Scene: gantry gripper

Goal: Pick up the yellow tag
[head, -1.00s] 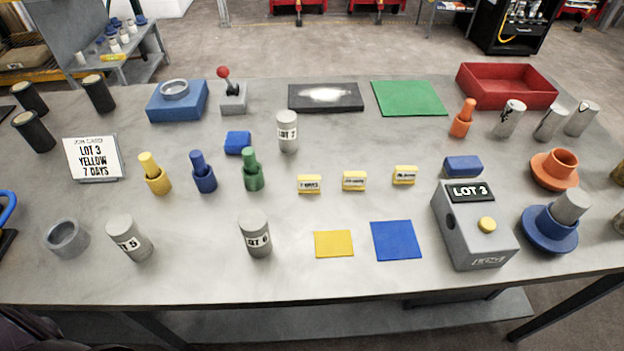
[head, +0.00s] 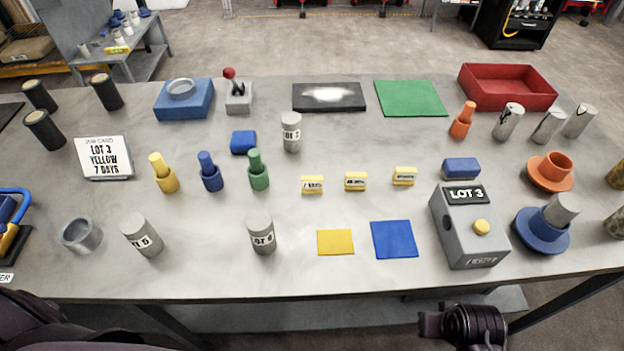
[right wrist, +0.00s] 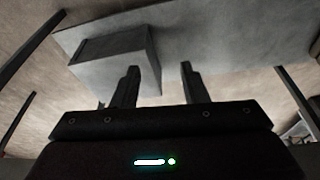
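Three small yellow tags with printed white labels stand in a row mid-table in the head view: the left tag (head: 312,185), the middle tag (head: 356,181) and the right tag (head: 404,176). The left label seems to read 7 DAYS; the other two are too small to read surely. A white card (head: 103,157) reads LOT 3, YELLOW, 7 DAYS. My right gripper (right wrist: 159,68) is open and empty in the right wrist view, its fingers apart. In the head view my right arm shows at the bottom, in front of the table and away from the tags. My left gripper is not in view.
A yellow square (head: 335,242) and a blue square (head: 394,239) lie in front of the tags. A grey LOT 3 box (head: 468,235) stands to their right. Coloured bottles (head: 258,170) and a grey cylinder (head: 262,235) stand to their left. A blue block (head: 461,168) is right of the tags.

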